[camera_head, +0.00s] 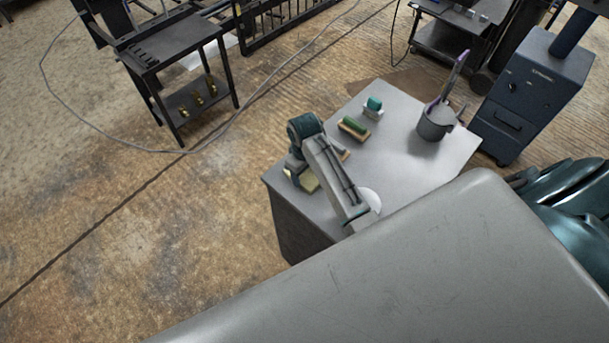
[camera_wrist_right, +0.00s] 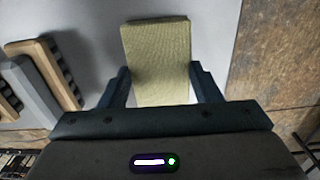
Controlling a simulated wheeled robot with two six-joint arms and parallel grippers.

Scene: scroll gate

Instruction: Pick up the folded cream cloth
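My left gripper is in neither view.
On the table (camera_head: 400,165) stand a green-topped wooden block (camera_head: 353,128), a small teal item (camera_head: 374,104) and a grey pot with tools (camera_head: 434,123). A white round thing (camera_head: 371,200) is partly behind my arm. Wooden-edged items (camera_wrist_right: 52,72) lie left of the cloth.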

